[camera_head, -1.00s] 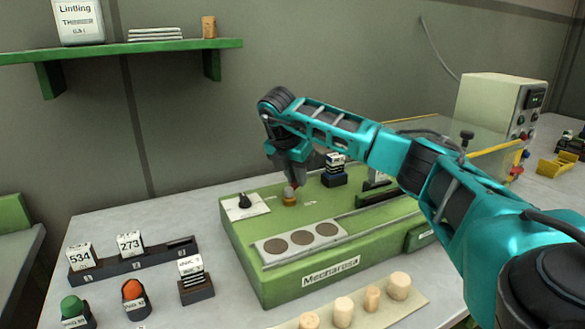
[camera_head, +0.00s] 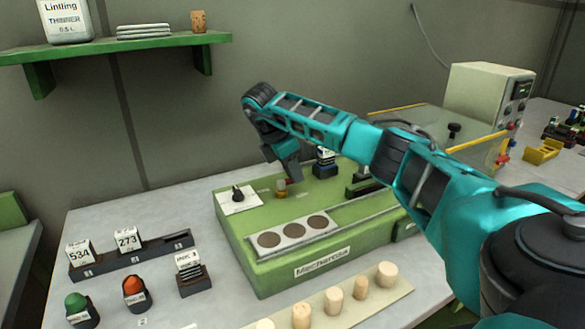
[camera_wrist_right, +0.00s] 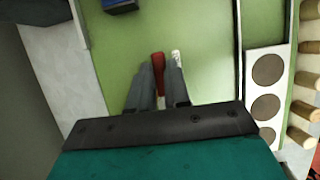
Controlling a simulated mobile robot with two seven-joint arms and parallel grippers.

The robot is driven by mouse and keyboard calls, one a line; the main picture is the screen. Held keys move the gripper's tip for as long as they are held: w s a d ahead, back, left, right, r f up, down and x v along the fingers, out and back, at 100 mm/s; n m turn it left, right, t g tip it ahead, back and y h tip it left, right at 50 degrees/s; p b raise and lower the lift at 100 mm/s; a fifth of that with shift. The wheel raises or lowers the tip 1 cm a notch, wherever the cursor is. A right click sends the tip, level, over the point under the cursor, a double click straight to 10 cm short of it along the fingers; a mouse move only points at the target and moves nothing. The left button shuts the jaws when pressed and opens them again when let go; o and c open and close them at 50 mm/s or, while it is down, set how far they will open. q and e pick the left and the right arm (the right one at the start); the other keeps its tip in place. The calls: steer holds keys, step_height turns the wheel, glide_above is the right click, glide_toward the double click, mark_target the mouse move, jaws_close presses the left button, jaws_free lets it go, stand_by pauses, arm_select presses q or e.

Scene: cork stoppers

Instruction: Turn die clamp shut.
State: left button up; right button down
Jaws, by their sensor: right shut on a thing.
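The green machine marked Mecharosa (camera_head: 330,249) stands on the grey table. On its top is a small brass-coloured fitting with a reddish part (camera_head: 281,187), which I take to be the die clamp. In the right wrist view a red handle (camera_wrist_right: 158,64) lies between the two grey fingers of my right gripper (camera_wrist_right: 159,88). The gripper is shut on this handle, low over the green top; the fingers hide its near end. In the head view my right gripper (camera_head: 287,172) comes down onto the fitting from above. My left gripper is not in view.
A black knob on a white plate (camera_head: 238,194) is left of the fitting. A dark block with labelled plates (camera_head: 325,168) stands close behind. A plate with dark discs (camera_head: 293,232) and a strip with several corks (camera_head: 333,299) are in front. A control box (camera_head: 487,94) stands back right.

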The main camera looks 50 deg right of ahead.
mark_target(285, 180)
stand_by(0.3)
steer(key=c, duration=1.1)
jaws_free()
steer(key=shift+a+r, duration=0.15)
steer(key=shift+r, duration=0.2)
steer(key=v, duration=0.4)
steer(key=shift+w+a+r, duration=0.1)
steer(key=shift+r, duration=0.25)
steer(key=p+v, duration=0.3)
steer(key=v, duration=0.4)
steer(key=shift+r, duration=0.25)
